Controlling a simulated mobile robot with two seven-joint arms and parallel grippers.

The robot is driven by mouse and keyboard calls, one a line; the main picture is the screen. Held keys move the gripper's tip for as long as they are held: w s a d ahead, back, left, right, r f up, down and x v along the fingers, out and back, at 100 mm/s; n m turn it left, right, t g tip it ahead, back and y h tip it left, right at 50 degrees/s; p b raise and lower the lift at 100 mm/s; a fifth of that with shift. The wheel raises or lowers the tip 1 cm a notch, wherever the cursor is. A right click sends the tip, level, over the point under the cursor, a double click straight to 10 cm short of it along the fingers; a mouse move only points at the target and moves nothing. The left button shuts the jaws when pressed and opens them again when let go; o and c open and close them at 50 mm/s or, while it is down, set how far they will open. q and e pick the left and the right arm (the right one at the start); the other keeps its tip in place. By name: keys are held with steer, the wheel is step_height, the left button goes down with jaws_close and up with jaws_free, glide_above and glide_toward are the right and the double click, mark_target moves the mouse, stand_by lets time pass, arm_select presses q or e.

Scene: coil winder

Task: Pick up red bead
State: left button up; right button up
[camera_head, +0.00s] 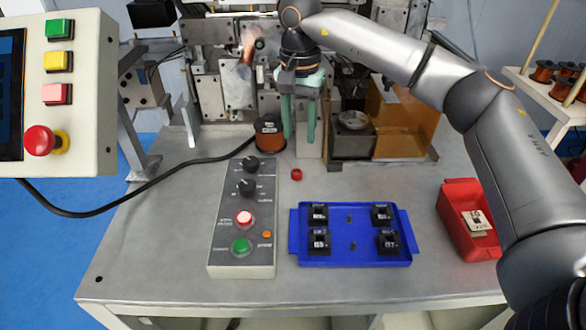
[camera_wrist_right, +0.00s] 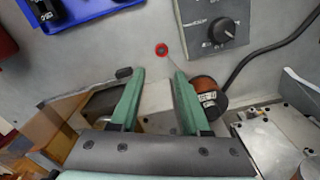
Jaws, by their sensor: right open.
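The small red bead (camera_head: 296,174) lies on the grey table, right of the control box and behind the blue tray. It also shows in the right wrist view (camera_wrist_right: 161,50), with a dark centre, beyond the fingertips. My right gripper (camera_head: 300,138) has green fingers that point down, behind the bead and apart from it. In the right wrist view the right gripper (camera_wrist_right: 152,72) is open and nothing is between its fingers. My left gripper is not in view.
A copper spool (camera_head: 269,134) stands close left of the right gripper. The control box (camera_head: 243,220), blue tray (camera_head: 350,259) with several black parts, and red bin (camera_head: 466,190) are on the table (camera_head: 150,240). The winder machine stands behind.

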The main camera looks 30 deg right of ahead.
mark_target(296, 172)
steer(key=f, duration=0.6)
steer(key=f+p, duration=0.1)
steer(key=f, duration=0.2)
steer(key=shift+s+a+f, duration=0.1)
steer(key=shift+a+f, duration=0.15)
steer(key=shift+f, duration=0.15)
jaws_close()
